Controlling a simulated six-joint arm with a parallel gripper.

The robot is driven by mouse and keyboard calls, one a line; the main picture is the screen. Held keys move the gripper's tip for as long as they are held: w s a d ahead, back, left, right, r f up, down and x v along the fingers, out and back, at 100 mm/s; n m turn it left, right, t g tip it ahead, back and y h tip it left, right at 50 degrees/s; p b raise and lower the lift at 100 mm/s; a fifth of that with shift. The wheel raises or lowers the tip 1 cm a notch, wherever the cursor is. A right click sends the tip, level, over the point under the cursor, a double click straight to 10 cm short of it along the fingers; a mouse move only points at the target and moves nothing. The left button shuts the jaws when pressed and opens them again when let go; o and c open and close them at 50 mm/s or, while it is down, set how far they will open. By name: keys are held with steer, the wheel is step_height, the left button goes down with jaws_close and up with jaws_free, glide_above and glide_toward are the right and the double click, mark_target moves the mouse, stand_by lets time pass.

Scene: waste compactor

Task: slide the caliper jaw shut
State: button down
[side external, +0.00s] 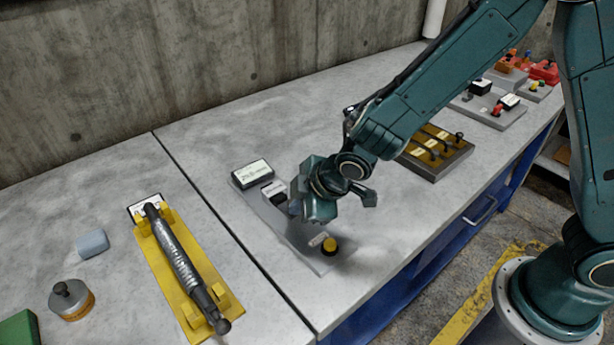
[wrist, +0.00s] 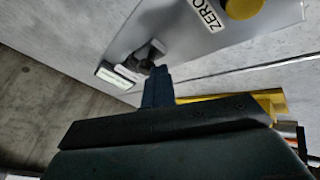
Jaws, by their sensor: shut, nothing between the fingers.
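A grey plate (side external: 321,262) on the bench carries a display box (side external: 252,173), a smaller white-labelled block (side external: 273,188) and a yellow button (side external: 329,245). In the wrist view the plate (wrist: 200,45) shows a ZERO label (wrist: 212,14), the yellow button (wrist: 243,6) and a small dark part (wrist: 149,53), which may be the caliper jaw. My gripper (side external: 297,207) is over the middle of the plate and hides part of it. Its shut, empty fingers (wrist: 157,76) appear close to the dark part; I cannot tell if they touch.
Left of the plate, a yellow cradle (side external: 166,262) holds a dark metal rod (side external: 180,258). A panel with levers (side external: 437,152) stands to the right. The bench behind the plate is clear.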

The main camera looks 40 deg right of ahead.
steer(key=shift+w+r, duration=0.1)
steer(key=shift+w, duration=0.25)
steer(key=shift+s+a+r, duration=0.1)
steer(key=shift+s+a, duration=0.15)
steer(key=shift+s, duration=0.2)
steer(key=s, duration=0.1)
steer(key=s+a, duration=0.1)
steer(key=s, duration=0.1)
steer(key=shift+s+a+r, duration=0.1)
steer(key=shift+a+r, duration=0.05)
steer(key=shift+a, duration=0.05)
steer(key=v, duration=1)
steer(key=shift+s, duration=0.15)
